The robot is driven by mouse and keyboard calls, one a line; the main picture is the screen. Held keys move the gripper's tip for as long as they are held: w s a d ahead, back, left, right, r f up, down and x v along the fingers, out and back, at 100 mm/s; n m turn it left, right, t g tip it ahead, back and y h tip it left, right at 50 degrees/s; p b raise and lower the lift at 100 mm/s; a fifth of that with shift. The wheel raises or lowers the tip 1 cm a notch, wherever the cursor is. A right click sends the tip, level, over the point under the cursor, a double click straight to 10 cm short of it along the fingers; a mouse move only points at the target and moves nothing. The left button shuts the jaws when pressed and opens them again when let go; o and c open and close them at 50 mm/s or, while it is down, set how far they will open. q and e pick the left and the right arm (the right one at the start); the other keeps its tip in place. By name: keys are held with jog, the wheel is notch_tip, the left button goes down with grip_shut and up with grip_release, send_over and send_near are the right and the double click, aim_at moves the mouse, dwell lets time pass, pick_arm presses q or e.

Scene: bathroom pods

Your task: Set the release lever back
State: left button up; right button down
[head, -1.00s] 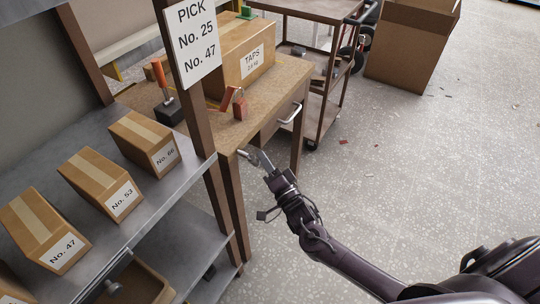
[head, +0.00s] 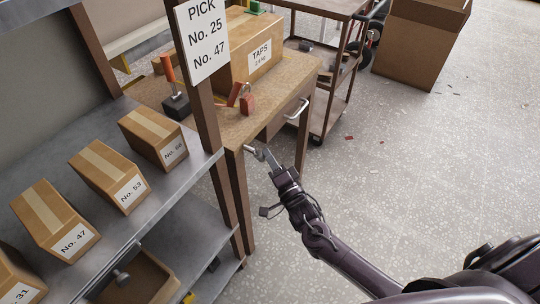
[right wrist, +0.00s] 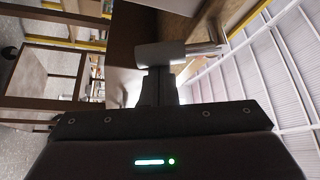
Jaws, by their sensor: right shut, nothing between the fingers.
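A grey metal piece with a short rod (right wrist: 205,49) lies just beyond my right fingertips in the right wrist view. In the head view, a small grey metal part (head: 252,150) shows at the near corner of the wooden bench; it looks like the same piece, perhaps the release lever. My right gripper (head: 271,163) is shut and empty beside that corner; it also shows in the right wrist view (right wrist: 157,80). I cannot tell whether its tips touch the metal. An orange handle on a black block (head: 175,102) stands on the bench. My left gripper is out of view.
A drawer handle (head: 297,109) sticks out in front. Shelves with numbered boxes (head: 108,177) stand left, a cart (head: 337,75) behind. The floor at right is mostly clear.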

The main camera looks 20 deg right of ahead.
jog(key=m+p, duration=0.1)
jog(key=a+m+g+p, duration=0.1)
jog(key=s+m+p, duration=0.1)
jog(key=p, duration=0.1)
jog(key=shift+s+a+f+m+g+h, duration=0.1)
jog(key=shift+a+f+m+g+h, duration=0.2)
jog(key=shift+g, duration=0.1)
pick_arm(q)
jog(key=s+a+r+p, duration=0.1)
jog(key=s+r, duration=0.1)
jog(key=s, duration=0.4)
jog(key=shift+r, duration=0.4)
pick_arm(e)
jog(key=shift+s+a+f+m+g, duration=0.2)
jog(key=shift+m+g, duration=0.1)
jog(key=shift+m, duration=0.2)
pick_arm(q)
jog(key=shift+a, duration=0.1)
pick_arm(e)
jog(key=shift+w, duration=0.1)
